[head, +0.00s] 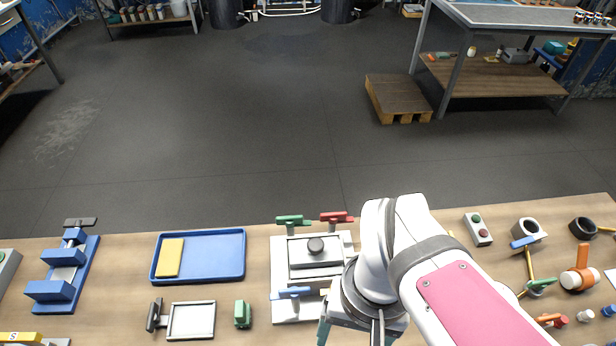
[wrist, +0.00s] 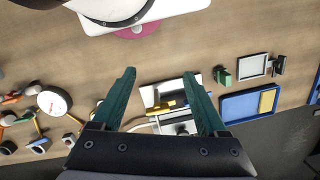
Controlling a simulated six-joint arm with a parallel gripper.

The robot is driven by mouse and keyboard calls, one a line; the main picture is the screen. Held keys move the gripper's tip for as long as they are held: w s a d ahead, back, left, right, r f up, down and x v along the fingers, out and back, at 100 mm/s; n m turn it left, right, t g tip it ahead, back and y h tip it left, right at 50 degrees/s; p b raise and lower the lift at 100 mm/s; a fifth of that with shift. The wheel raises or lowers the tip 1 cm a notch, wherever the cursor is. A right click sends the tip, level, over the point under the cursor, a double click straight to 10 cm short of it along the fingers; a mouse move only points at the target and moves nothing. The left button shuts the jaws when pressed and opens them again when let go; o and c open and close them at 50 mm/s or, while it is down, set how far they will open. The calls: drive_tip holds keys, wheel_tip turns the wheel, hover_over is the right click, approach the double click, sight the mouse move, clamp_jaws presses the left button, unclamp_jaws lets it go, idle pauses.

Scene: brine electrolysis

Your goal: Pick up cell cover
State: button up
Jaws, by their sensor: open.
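In the head view, part of a teal finger shows right of the base's front, and my arm hides the rest. In the wrist view the pale base (wrist: 157,96) lies beyond and between the fingers; the cover is partly hidden there.
Green (head: 290,219), red (head: 336,217) and blue (head: 291,292) handles stand around the base. A blue tray (head: 215,262) with a yellow block, a framed plate (head: 192,320) and a green block (head: 242,313) lie left. Valves and a button box (head: 478,229) stand right.

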drive_tip(key=w+d+f+n+g+h, duration=0.1)
drive_tip(key=n+g+h, duration=0.15)
drive_tip(key=n, duration=0.35)
drive_tip(key=n+t+h, duration=0.9)
drive_tip(key=n+t, duration=0.3)
drive_tip(key=n, duration=1.1)
approach(322, 242)
drive_tip(key=shift+g, duration=0.25)
drive_tip(key=x, duration=1.2)
drive_tip(key=shift+w+a+f, duration=0.2)
drive_tip(key=shift+w+f, duration=0.05)
drive_tip(key=shift+w, duration=0.1)
clamp_jaws()
